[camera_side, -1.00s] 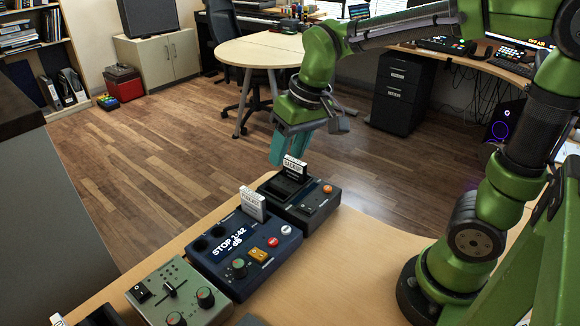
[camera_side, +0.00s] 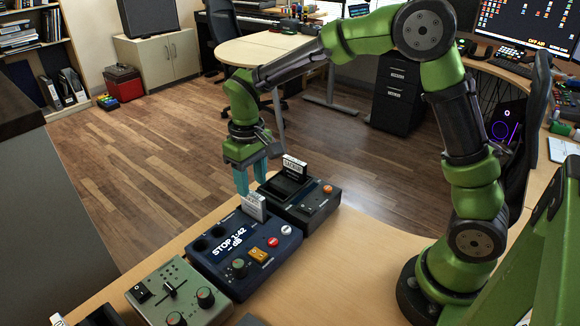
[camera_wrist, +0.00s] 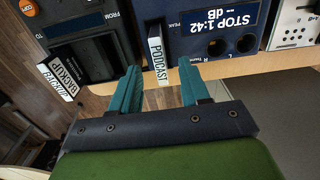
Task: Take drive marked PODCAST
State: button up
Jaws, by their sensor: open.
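The drive marked PODCAST (camera_wrist: 158,62) is a white slab standing upright in the far edge of the blue recorder (camera_wrist: 220,12). It also shows in the side view (camera_side: 254,206) beside the recorder's STOP 1:42 display. My gripper (camera_wrist: 158,76) is open, with teal fingers, and the PODCAST drive appears between the two fingertips in the wrist view. In the side view my gripper (camera_side: 251,186) is behind and above the drive, fingers pointing down. I cannot tell whether the fingers touch it.
A second drive, marked BACKUP (camera_wrist: 58,82), stands in the black dock (camera_side: 290,187) right of the recorder in the side view. A green-grey mixer box (camera_side: 178,292) is at the left. The wooden desk (camera_side: 345,262) is bare between the devices and my base.

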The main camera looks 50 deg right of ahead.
aim_at(253, 203)
notch_tip(253, 203, down, 8)
jog(key=shift+w+r, duration=0.15)
jog(key=shift+r, duration=0.1)
jog(key=shift+c, duration=0.3)
grip_shut()
